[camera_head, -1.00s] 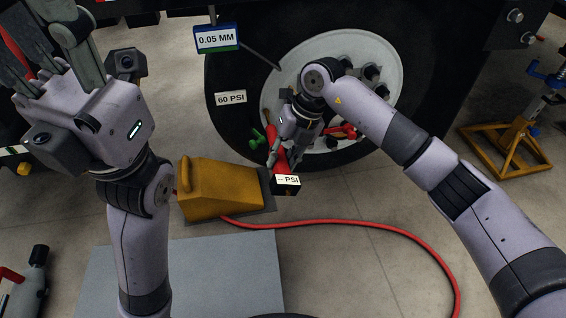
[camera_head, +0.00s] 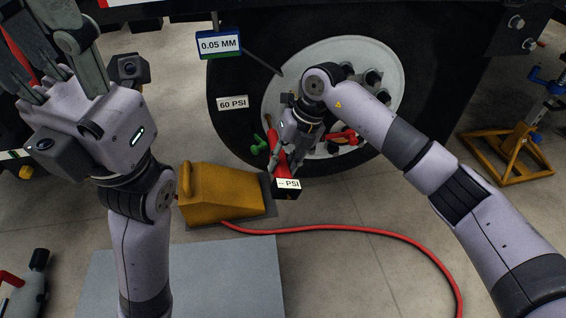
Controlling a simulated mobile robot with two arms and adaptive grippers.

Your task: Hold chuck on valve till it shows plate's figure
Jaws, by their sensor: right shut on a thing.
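My right gripper (camera_head: 284,160) is shut on a red inflator (camera_head: 282,166) in front of the wheel's lower part. The inflator's dark gauge end (camera_head: 287,190) points down and its display reads "-- PSI". The chuck and the valve are hidden or too small to make out, so I cannot tell whether they touch. The tyre (camera_head: 234,130) carries a plate (camera_head: 232,103) reading "60 PSI".
A yellow wheel chock (camera_head: 215,195) stands left of the tyre. A red hose (camera_head: 385,232) curves over the floor. A gauge reading "0.05 MM" (camera_head: 219,43) is above the tyre. A yellow jack stand (camera_head: 505,150) stands at right. A grey mat (camera_head: 230,275) lies in front.

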